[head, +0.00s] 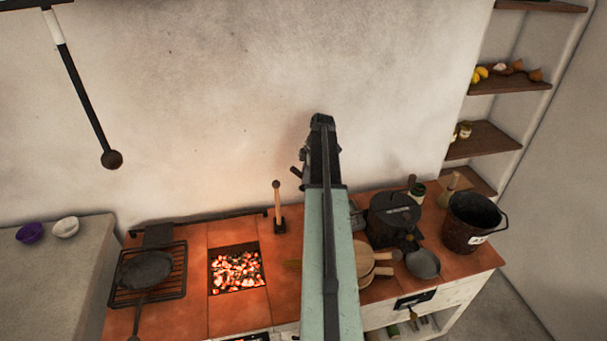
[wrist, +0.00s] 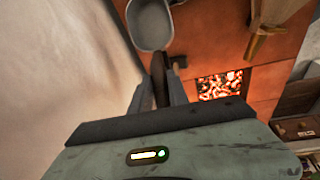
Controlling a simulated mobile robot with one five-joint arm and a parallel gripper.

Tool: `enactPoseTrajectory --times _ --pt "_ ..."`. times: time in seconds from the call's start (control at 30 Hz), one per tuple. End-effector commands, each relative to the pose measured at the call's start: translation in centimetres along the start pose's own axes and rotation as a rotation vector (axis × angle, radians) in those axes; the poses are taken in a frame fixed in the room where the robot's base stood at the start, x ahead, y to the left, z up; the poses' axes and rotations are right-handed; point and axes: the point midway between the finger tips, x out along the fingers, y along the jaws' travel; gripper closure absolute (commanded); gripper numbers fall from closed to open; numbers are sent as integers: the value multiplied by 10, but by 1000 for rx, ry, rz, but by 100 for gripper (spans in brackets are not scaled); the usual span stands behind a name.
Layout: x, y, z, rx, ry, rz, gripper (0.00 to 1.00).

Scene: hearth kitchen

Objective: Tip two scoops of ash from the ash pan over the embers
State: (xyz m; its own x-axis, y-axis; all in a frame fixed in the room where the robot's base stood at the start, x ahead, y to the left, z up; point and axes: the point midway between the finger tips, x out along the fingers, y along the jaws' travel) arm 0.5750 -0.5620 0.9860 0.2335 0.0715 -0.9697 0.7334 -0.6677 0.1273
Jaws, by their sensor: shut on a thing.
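In the wrist view my gripper (wrist: 162,84) is shut on the dark handle of a grey scoop (wrist: 150,26). The scoop's bowl is at the top of that view, cut by the edge; I cannot tell whether ash is in it. The glowing embers (head: 237,272) lie in a square opening in the tiled hearth top, left of my arm in the head view. They show right of my gripper in the wrist view (wrist: 219,86), apart from the scoop. My arm hides the gripper in the head view. I cannot pick out the ash pan with certainty.
A grill with a black pan (head: 146,270) is left of the embers. A wooden-handled tool (head: 278,205) stands behind them. Right of my arm are a black pot (head: 394,213), wooden boards (head: 365,262), a small dark pan (head: 423,264) and a black bucket (head: 472,222).

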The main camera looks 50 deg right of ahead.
Motion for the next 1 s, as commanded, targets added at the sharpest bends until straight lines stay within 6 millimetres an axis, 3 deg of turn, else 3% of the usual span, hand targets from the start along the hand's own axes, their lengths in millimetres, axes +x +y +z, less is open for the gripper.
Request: enactPoseTrajectory --times 1.0 --pt "71 -9 24 7 -3 2 100"
